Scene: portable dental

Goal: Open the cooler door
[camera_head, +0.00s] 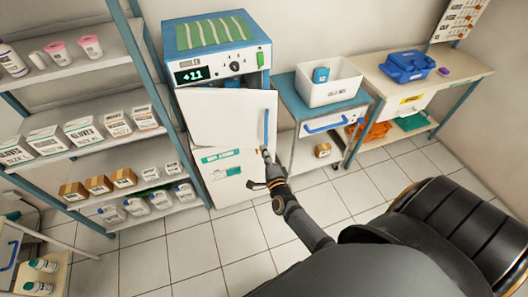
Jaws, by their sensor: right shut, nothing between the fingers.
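The cooler (217,72) is a blue-topped white cabinet with a display reading +11, standing against the back wall. Its white upper door (222,118) is partly open, swung out at its right side, with a dark gap above it and a blue handle (266,128) near its right edge. My right gripper (265,153) is shut and empty, just below the handle at the door's lower right corner; whether it touches the door I cannot tell. My left gripper is not in view.
Shelves (84,64) with glove boxes and bottles stand close on the left. A blue-topped cart (290,97) with a white bin (328,88) stands right of the cooler. A table (455,72) with a blue case is further right. Tiled floor in front is clear.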

